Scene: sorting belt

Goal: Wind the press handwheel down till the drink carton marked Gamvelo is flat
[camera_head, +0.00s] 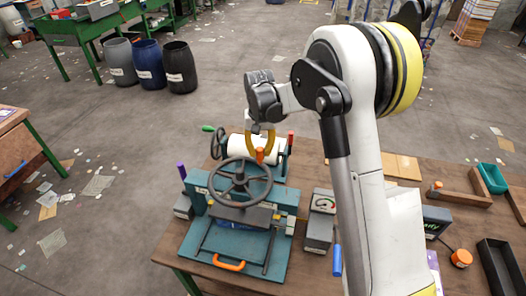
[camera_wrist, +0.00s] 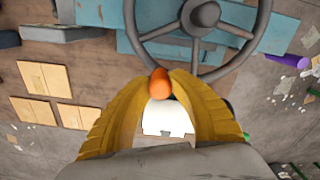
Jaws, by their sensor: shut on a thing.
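The press (camera_head: 205,183) is a teal frame on the workbench. Its dark handwheel (camera_head: 240,183) lies on top, with an upright orange knob (camera_head: 260,155) at its far rim. My gripper (camera_head: 262,143) has come down on that knob. In the wrist view, the yellow fingers of my gripper (camera_wrist: 160,77) close around the orange knob (camera_wrist: 159,85), and the handwheel (camera_wrist: 200,52) shows beyond it. A dark plate (camera_head: 245,216) sits under the wheel.
A white roller (camera_head: 245,148) stands just behind the press. A gauge box (camera_head: 320,222) is close on its right. Barrels (camera_head: 150,62) stand on the floor behind.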

